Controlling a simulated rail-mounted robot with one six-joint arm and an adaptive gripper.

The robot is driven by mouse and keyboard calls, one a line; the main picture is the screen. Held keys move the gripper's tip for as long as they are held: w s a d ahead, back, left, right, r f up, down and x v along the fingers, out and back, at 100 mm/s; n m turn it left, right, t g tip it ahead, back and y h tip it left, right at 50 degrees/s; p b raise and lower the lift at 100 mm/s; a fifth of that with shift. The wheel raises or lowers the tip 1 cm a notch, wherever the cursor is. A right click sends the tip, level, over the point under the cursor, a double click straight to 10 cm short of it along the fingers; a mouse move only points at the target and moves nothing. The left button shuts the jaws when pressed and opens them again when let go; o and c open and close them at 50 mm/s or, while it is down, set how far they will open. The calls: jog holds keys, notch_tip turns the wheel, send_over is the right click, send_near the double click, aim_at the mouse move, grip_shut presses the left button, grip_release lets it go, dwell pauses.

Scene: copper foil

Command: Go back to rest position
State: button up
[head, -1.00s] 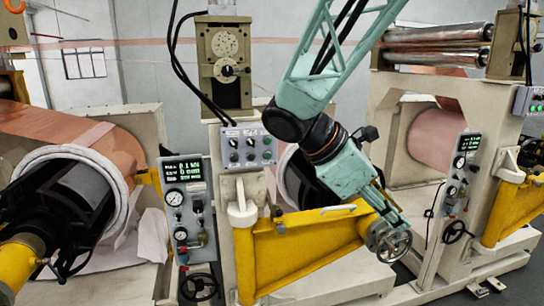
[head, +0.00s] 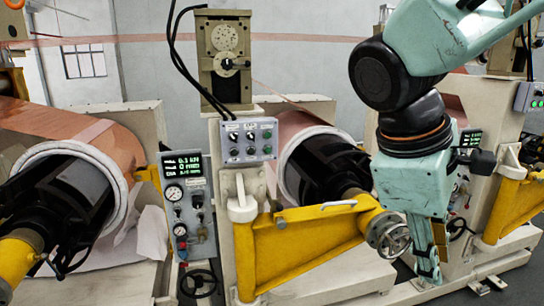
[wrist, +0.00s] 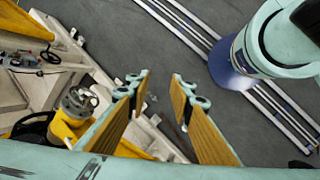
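My gripper (head: 434,262) hangs pointing down at the right of the head view, in front of the machine and just right of the yellow swing arm's handwheel (head: 390,235). In the wrist view my gripper (wrist: 160,88) has its two padded fingers apart with an empty gap between them and grey floor beyond. The handwheel's hub on the yellow arm (wrist: 78,108) shows left of the fingers there. I cannot tell from the head view how close the fingers are to the handwheel.
Copper foil rolls (head: 110,140) sit in machine frames at left and centre. A yellow swing arm (head: 305,245) juts out at centre. Control boxes (head: 250,140) and a gauge panel (head: 188,205) stand beside it. Pale floor rails (wrist: 180,28) cross open grey floor.

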jog(key=s+a+f+m+t+y+b, duration=0.2)
jog(key=s+a+m, duration=0.4)
jog(key=s+m, duration=0.3)
jog(key=shift+s+a+t+y+b, duration=0.25)
jog(key=shift+s+t+y, duration=0.35)
jog(key=shift+s+y, duration=0.95)
jog(key=shift+o, duration=0.3)
jog(key=shift+s+f+h, duration=0.1)
jog(key=shift+s+h, duration=0.1)
jog(key=shift+h, duration=0.05)
dwell(0.5)
